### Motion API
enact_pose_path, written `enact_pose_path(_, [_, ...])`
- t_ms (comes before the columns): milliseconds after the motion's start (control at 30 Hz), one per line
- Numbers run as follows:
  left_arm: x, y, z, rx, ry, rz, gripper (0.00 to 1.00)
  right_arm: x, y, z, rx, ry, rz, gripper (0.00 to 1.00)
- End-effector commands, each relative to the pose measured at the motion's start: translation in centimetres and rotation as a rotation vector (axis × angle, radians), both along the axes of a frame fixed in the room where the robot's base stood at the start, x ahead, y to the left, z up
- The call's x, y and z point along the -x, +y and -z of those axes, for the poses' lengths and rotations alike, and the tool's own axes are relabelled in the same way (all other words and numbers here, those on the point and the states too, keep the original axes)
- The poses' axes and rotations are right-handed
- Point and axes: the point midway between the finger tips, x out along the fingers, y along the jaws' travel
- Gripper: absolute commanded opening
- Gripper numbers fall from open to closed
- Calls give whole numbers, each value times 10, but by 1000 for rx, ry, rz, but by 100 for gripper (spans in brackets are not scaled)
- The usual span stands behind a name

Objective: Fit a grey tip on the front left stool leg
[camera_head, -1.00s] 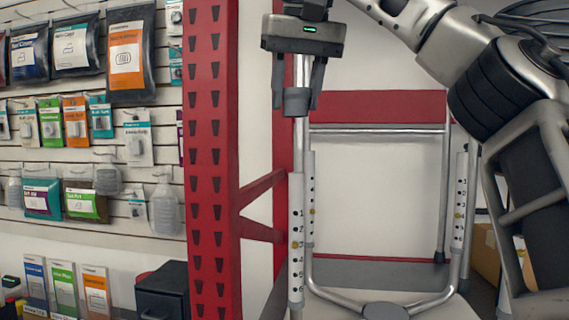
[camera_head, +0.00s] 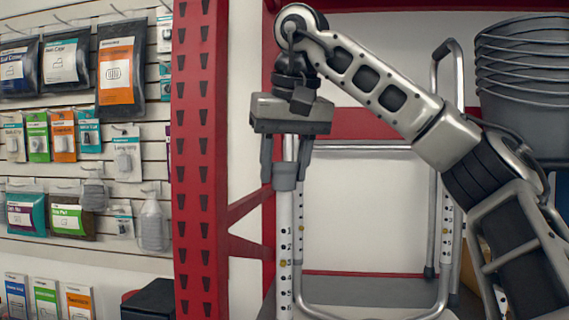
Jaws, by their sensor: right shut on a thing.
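The stool stands with its legs pointing up, and its front left leg (camera_head: 284,250) is a white tube with numbered holes. My right gripper (camera_head: 287,165) comes down from above and is shut on a grey tip (camera_head: 285,180). The tip sits at the top of the white tube, in line with it. I cannot tell whether it is around the tube's end or only against it. A metal tube (camera_head: 291,147) shows between the fingers above the tip. Another numbered leg (camera_head: 447,232) stands at the right. My left gripper is not in view.
A red perforated post (camera_head: 198,160) with a red brace (camera_head: 250,212) stands close to the left of the leg. Hanging packets (camera_head: 116,68) fill the wall at far left. Stacked grey buckets (camera_head: 525,95) stand at upper right, behind my right arm.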

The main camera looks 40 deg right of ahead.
Motion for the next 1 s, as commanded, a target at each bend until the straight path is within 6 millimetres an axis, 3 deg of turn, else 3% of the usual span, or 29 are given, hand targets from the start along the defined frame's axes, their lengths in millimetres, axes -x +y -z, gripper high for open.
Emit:
enact_pose_path(33, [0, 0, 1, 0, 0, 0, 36, 0, 0, 3, 0, 1, 0, 16])
enact_pose_path(67, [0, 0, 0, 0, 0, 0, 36, 0, 0, 2, 0, 0, 0, 50])
enact_pose_path(100, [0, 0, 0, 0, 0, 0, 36, 0, 0, 2, 0, 0, 0, 61])
enact_pose_path(133, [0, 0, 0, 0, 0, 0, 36, 0, 0, 2, 0, 0, 0, 63])
enact_pose_path(400, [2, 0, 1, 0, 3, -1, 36, 0, 0, 0, 0, 0, 0, 63])
enact_pose_path(567, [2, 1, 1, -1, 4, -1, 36, 3, 2, -12, 2, -3, 1, 63])
enact_pose_path(1000, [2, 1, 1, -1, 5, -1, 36, 36, 16, -95, 3, -6, 5, 63])
